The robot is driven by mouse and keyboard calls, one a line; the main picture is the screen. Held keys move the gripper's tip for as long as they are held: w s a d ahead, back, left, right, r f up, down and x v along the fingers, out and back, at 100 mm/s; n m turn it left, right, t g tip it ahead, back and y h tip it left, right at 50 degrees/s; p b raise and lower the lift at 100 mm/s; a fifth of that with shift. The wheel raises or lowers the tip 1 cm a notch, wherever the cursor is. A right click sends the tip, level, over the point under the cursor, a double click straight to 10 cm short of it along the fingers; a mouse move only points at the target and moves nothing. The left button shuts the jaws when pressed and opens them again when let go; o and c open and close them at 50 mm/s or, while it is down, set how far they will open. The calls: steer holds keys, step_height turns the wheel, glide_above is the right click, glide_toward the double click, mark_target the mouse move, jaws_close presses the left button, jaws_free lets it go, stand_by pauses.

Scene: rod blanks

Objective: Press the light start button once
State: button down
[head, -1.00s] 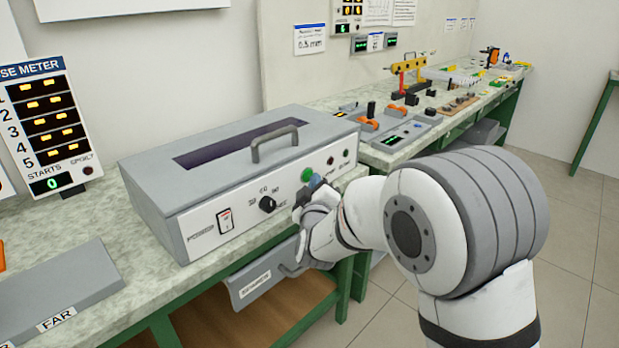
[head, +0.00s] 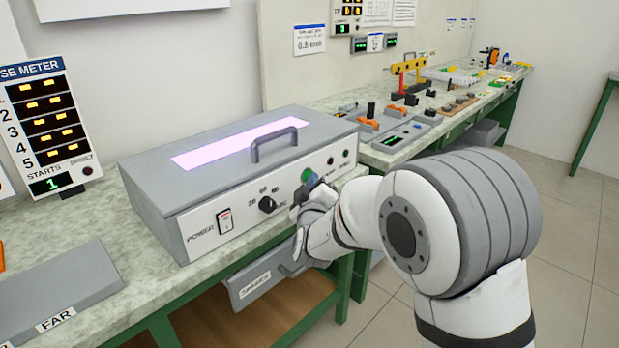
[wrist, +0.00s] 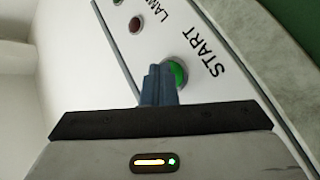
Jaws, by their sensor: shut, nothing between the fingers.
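The green start button (head: 307,175) sits on the white front panel of the grey light box (head: 150,185), right of the black dial. In the wrist view the green button (wrist: 178,74) shows beside the word START. My gripper (head: 313,183) is shut and empty, its blue-grey fingertips right at the button; they also show in the wrist view (wrist: 158,78) and partly cover it. The window on top of the box (head: 240,146) glows pinkish white. The meter's STARTS display (head: 52,183) reads 1.
A power switch (head: 225,220) and a dial (head: 267,204) are on the same panel. A handle (head: 278,142) stands on the lid. A grey block marked FAR (head: 70,285) lies front left. An open drawer (head: 258,280) is below the bench edge.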

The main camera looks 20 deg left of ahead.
steer(key=shift+s+d+b, duration=0.3)
steer(key=shift+d+b, duration=0.05)
steer(key=shift+d, duration=0.35)
steer(key=shift+d, duration=0.1)
steer(key=d, duration=0.1)
steer(key=s+d+b, duration=0.1)
steer(key=d, duration=0.1)
steer(key=s+d+b, duration=0.1)
steer(key=shift+d, duration=0.2)
stand_by(0.8)
